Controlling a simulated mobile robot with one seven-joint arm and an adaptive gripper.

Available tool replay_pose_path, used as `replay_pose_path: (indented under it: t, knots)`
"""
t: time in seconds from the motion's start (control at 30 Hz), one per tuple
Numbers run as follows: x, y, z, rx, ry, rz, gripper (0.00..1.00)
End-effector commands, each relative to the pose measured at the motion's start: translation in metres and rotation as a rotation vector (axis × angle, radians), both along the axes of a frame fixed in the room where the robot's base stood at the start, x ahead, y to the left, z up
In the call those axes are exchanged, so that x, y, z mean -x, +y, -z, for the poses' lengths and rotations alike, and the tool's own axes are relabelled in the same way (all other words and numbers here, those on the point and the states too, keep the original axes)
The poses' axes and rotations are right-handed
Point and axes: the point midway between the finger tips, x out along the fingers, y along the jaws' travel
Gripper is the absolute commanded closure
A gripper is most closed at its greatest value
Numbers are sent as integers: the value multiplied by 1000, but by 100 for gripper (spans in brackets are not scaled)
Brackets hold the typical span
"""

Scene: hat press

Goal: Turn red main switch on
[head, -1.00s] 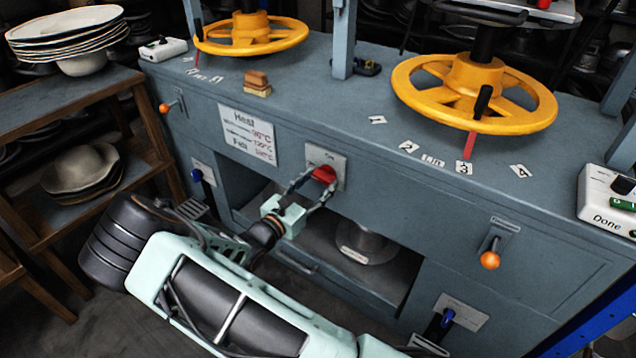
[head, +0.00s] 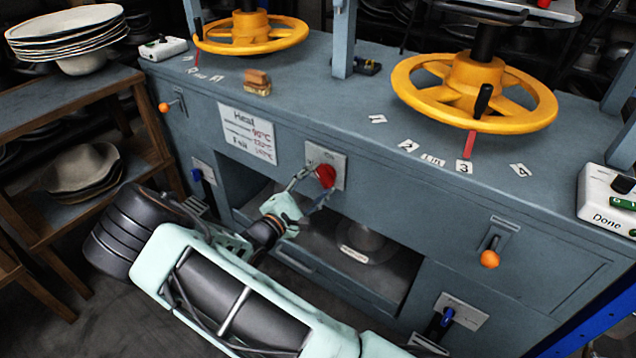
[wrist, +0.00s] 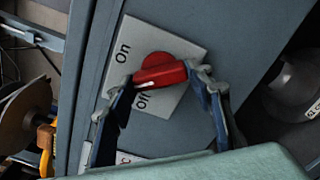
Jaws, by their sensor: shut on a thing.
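The red main switch (head: 326,176) sits on a light grey plate (head: 339,158) on the front of the blue-grey cabinet. In the wrist view the switch (wrist: 161,75) is a red knob with a raised bar, with an "On" label above left and a second, partly covered label below. My gripper (head: 309,179) reaches the switch from the front left. In the wrist view my gripper (wrist: 168,78) has its two fingers at opposite ends of the red bar and is shut on it. The fingertips partly hide the bar's ends.
An orange-knobbed lever (head: 489,259) and a blue-knobbed switch (head: 447,316) are on the cabinet front to the right. An open bay (head: 330,240) lies below the switch. Two yellow handwheels (head: 473,92) stand on top. A wooden shelf (head: 160,150) stands at the left.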

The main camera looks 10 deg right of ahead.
Motion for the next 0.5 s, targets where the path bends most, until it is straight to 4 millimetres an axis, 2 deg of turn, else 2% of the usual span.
replay_pose_path:
  t: [0.5]
  knots:
    - [0, 0, 2, -324, -323, 1, 77]
